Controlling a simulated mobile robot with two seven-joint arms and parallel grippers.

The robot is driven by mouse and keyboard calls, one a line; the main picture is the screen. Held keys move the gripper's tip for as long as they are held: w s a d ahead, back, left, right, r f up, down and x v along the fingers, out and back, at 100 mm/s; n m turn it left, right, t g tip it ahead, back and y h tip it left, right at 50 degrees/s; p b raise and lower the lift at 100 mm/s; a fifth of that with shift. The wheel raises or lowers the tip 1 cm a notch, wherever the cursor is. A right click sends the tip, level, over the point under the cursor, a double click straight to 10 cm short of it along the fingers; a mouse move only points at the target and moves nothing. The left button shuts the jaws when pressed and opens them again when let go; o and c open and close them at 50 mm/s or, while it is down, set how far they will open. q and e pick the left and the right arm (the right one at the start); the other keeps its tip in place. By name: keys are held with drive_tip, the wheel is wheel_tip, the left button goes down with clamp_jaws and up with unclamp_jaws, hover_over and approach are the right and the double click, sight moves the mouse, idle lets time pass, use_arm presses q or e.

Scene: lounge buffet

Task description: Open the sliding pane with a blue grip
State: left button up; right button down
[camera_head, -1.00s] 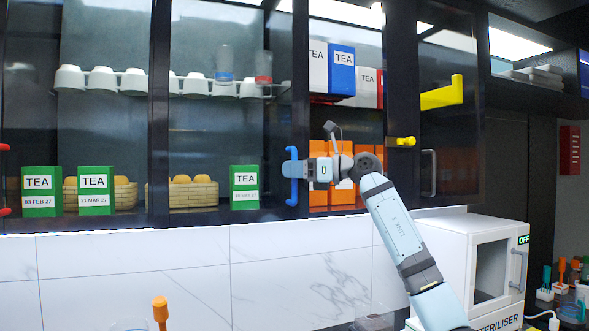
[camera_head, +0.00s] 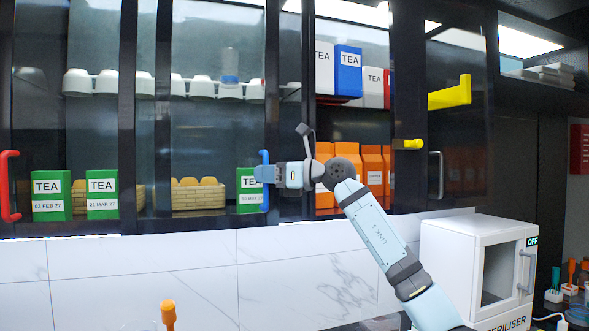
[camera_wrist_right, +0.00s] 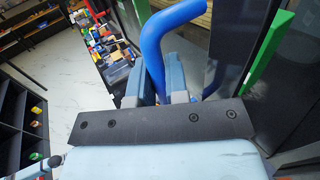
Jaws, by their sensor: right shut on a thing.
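The sliding pane (camera_head: 128,120) is a dark-framed glass pane in the cabinet front, with an upright blue grip (camera_head: 265,200) at its right edge. My right gripper (camera_head: 265,174) reaches in from the right and is shut on the blue grip. In the right wrist view the blue grip (camera_wrist_right: 166,28) runs down between the two fingers (camera_wrist_right: 158,85). The pane stands left of the frame post (camera_head: 290,110), and its left stile is apart from another post. My left gripper is not in view.
Behind the glass are green tea boxes (camera_head: 102,190), baskets (camera_head: 198,195) and a rack of white cups (camera_head: 140,85). A red grip (camera_head: 8,185) is at far left. A yellow grip (camera_head: 450,95) and a steriliser (camera_head: 450,265) are at right.

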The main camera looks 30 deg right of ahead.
drive_tip(key=w+a, duration=0.1)
drive_tip(key=a, duration=0.4)
drive_tip(key=w+a+p, duration=0.1)
drive_tip(key=a, duration=0.5)
drive_tip(key=w+a, duration=0.2)
drive_tip(key=a, duration=0.4)
drive_tip(key=shift+w+p, duration=0.1)
drive_tip(key=shift+p, duration=0.3)
drive_tip(key=c, duration=1.1)
unclamp_jaws()
drive_tip(key=shift+c, duration=0.2)
drive_tip(key=shift+d, duration=0.1)
drive_tip(key=shift+s+d+f, duration=0.1)
drive_tip(key=shift+s+d, duration=0.2)
drive_tip(key=shift+s, duration=0.1)
drive_tip(key=b+v, duration=0.3)
drive_tip(key=v, duration=1)
drive_tip(key=shift+b, duration=0.3)
